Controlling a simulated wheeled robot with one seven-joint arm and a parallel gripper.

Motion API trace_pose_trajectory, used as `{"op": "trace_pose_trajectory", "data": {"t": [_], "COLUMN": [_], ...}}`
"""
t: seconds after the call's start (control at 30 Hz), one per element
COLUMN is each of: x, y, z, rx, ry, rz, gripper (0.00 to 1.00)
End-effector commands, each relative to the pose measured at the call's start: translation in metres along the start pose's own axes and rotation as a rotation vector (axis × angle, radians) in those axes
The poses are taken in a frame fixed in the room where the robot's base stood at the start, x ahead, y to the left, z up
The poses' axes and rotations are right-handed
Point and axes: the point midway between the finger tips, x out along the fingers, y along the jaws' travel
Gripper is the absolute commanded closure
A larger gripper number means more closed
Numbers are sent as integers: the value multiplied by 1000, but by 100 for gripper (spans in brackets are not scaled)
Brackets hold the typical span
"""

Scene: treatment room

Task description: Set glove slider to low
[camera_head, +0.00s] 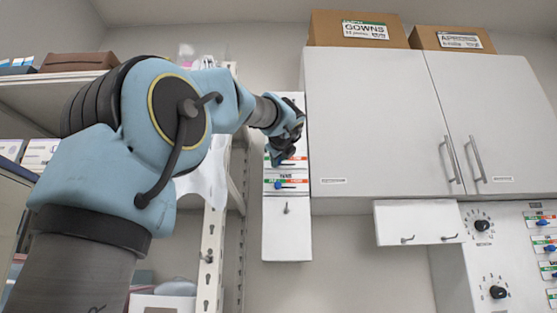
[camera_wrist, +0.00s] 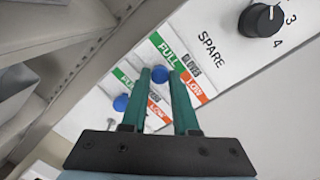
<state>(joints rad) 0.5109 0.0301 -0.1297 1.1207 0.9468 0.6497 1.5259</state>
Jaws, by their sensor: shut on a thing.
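A narrow white wall panel (camera_head: 287,228) carries a column of sliders, each with a green FULL end and a red LOW end. In the wrist view, my gripper (camera_wrist: 160,75) is shut on the blue knob (camera_wrist: 159,74) of the upper visible slider, with one green finger on each side. This knob sits nearer FULL than LOW; its small name label is too blurred to read surely. In the head view my gripper (camera_head: 280,154) is at the panel and hides this slider.
Just below is another slider with a blue knob (camera_wrist: 121,103), near its green end. A black SPARE dial (camera_wrist: 261,20) is above. A white cabinet (camera_head: 380,125) stands close right of the panel, and a metal shelf post (camera_head: 212,245) is at its left.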

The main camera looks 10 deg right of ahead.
Motion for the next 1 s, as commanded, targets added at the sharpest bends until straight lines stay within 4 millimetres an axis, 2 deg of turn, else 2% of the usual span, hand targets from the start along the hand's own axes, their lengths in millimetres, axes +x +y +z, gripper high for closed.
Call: {"op": "trace_pose_trajectory", "data": {"t": [0.57,0.83,1.0], "x": [0,-2,-3], "y": [0,-32,-39], "z": [-1,-31,-39], "rx": [0,1,0], "ry": [1,6,2], "rz": [2,-2,0], "gripper": [100,100,100]}}
